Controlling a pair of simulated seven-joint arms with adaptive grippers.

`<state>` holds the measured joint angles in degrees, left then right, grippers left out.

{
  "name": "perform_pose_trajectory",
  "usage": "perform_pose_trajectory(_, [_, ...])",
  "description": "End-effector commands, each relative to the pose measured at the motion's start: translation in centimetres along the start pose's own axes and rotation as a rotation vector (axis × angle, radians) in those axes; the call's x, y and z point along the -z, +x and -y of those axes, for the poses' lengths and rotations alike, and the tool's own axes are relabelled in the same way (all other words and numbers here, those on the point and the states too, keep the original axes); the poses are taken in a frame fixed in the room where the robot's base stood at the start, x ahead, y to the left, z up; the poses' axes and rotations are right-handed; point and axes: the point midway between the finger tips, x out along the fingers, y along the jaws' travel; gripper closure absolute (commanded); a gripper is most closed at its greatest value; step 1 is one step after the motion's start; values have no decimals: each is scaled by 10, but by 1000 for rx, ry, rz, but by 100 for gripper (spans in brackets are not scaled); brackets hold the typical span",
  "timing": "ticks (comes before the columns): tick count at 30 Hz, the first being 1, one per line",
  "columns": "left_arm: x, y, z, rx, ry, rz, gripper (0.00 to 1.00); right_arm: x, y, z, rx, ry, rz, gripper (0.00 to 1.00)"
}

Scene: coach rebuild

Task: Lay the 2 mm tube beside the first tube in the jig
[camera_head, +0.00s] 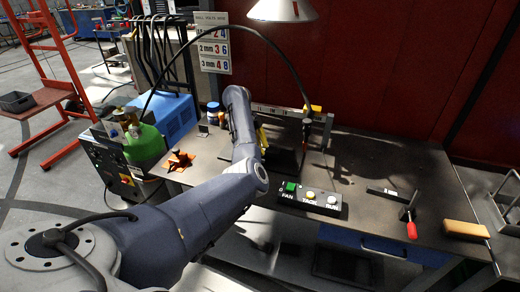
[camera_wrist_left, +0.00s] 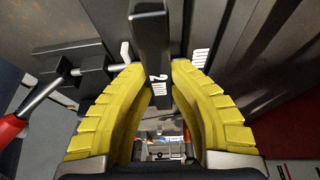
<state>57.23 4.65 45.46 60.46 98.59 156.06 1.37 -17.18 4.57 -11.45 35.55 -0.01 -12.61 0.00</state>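In the left wrist view, my left gripper (camera_wrist_left: 160,68) has its two yellow fingers closed against a dark flat-sided tube (camera_wrist_left: 150,35) marked "2 MM". The tube's far end points toward the top of that view. Beyond it lies a dark surface with a white marking (camera_wrist_left: 200,57). A dark clamp-like fitting (camera_wrist_left: 85,70) with a red handle (camera_wrist_left: 12,128) is at its left. In the head view, my left gripper (camera_head: 263,135) is mostly hidden behind its arm, with only a little yellow showing. I cannot tell the jig and first tube apart. My right gripper is not in view.
A switch box (camera_head: 310,199) sits at the bench's front edge. A green cylinder (camera_head: 145,145) stands left. The bench's back right is clear.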

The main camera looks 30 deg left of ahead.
Motion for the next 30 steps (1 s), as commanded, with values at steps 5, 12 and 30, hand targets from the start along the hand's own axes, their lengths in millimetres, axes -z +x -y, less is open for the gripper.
perform_pose_trajectory(5, [-2,4,-2,-8,-2,2,61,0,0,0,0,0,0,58])
perform_pose_trajectory(12, [-2,5,-3,-10,-2,3,61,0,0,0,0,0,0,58])
perform_pose_trajectory(30, [4,-28,0,1,-2,-1,61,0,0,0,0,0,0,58])
